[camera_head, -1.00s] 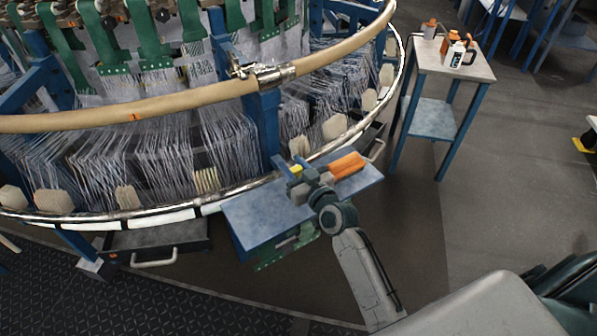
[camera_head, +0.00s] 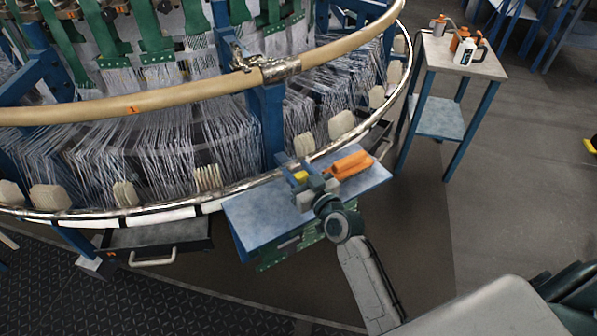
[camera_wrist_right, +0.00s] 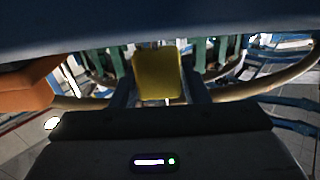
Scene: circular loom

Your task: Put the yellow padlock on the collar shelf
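My left gripper is not in view.
An orange object (camera_head: 351,163) lies on the shelf just right of my gripper. The loom's metal rim (camera_head: 245,186) runs close behind. A side table (camera_head: 431,50) with bottles stands at the right. A dark drawer (camera_head: 190,237) is at the left.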

